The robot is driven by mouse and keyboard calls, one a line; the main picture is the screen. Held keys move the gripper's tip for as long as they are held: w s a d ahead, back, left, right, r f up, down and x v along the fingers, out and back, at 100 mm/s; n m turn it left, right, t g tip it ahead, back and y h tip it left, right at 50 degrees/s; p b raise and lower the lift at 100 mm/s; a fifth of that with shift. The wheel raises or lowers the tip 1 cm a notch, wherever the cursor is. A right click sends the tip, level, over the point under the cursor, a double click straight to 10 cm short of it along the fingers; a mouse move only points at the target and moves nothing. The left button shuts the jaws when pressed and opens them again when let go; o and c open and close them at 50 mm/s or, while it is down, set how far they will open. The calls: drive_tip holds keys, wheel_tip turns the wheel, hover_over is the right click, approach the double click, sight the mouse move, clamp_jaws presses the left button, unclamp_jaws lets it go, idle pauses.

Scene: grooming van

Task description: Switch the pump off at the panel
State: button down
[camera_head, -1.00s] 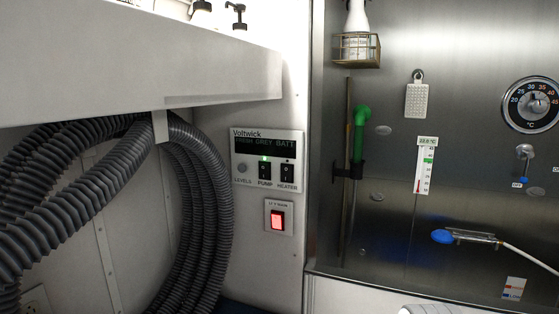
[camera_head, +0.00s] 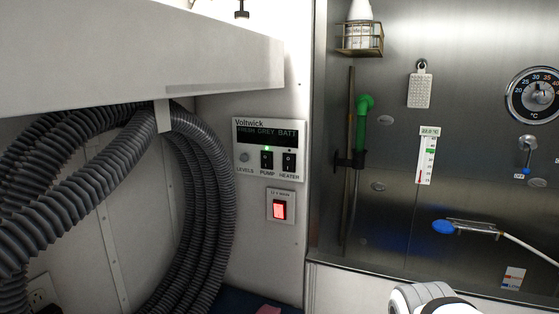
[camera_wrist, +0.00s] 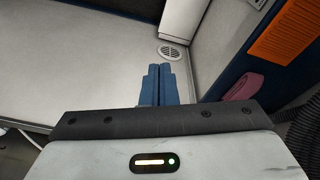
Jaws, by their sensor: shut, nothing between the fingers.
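The Voltwick panel (camera_head: 269,149) is on the white wall in the head view, left of the steel wall. Its pump switch (camera_head: 267,160) is a black rocker with a lit green light above it. The heater switch (camera_head: 289,163) is beside it on the right, with an unlit light above. The display above reads "FRESH GREY BATT". My gripper (camera_wrist: 159,68) shows in the wrist view, with its two blue fingers together and nothing between them. It points at a pale surface, and the panel is not in that view. The fingers are not visible in the head view.
A red-lit switch (camera_head: 279,210) is below the panel. Thick grey hoses (camera_head: 190,205) hang at left under a white shelf (camera_head: 140,60). The steel wall at right carries a dial (camera_head: 535,96) and a shower head (camera_head: 444,227). A pink item (camera_wrist: 245,86) lies at right in the wrist view.

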drive_tip(key=w+a+r+n+t+h+p, duration=0.2)
drive_tip(key=w+a+r+n+t+h, duration=0.15)
drive_tip(key=w+r, duration=0.45)
drive_tip(key=w+a+r+n+t+h+p, duration=0.25)
drive_tip(key=w+r+n+h, duration=0.2)
drive_tip(key=w, duration=0.75)
drive_tip(key=w+a+r+n+t+y+p, duration=0.1)
drive_tip(key=w+a+r+n+t, duration=0.1)
drive_tip(key=a, duration=0.6)
drive_tip(key=w+a+r+n+t+p, duration=0.1)
drive_tip(key=w+a+r+n+t, duration=0.1)
drive_tip(key=a, duration=0.6)
drive_tip(key=w+a+r+n+t+y+p, duration=0.1)
drive_tip(key=w+a+r+t, duration=0.3)
drive_tip(key=a+r+t, duration=0.2)
drive_tip(key=a+r, duration=0.1)
drive_tip(key=a, duration=0.1)
drive_tip(key=shift+a+n+y, duration=0.3)
drive_tip(key=shift+a+n, duration=0.05)
drive_tip(key=shift+n, duration=0.05)
drive_tip(key=shift+w, duration=0.15)
